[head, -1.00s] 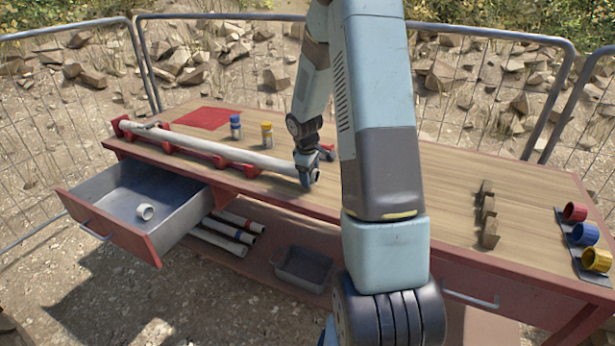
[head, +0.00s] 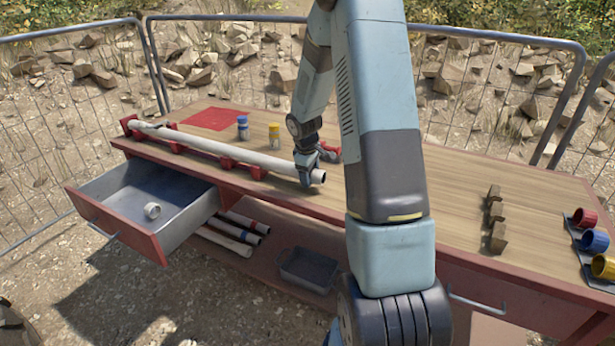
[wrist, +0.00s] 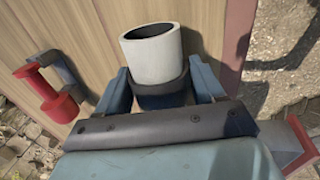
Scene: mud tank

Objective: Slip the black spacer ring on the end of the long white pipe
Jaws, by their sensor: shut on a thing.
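The long white pipe (head: 220,149) lies along the bench's front left edge on red supports. Its open right end (wrist: 150,42) shows in the wrist view, facing up in that picture. The black spacer ring (wrist: 165,90) sits around the pipe just behind this end, with a short length of white pipe sticking out past it. My gripper (wrist: 162,88) is shut on the ring, one finger on each side. In the head view my gripper (head: 308,178) is at the pipe's right end, and the ring is hard to make out there.
Blue-capped (head: 243,127) and yellow-capped (head: 274,136) bottles stand behind the pipe. An open drawer (head: 118,226) holds a small white fitting (head: 152,211). Brown blocks (head: 496,220) and coloured cups (head: 595,240) stand to the right. A red-handled fixture (wrist: 50,95) is beside my gripper.

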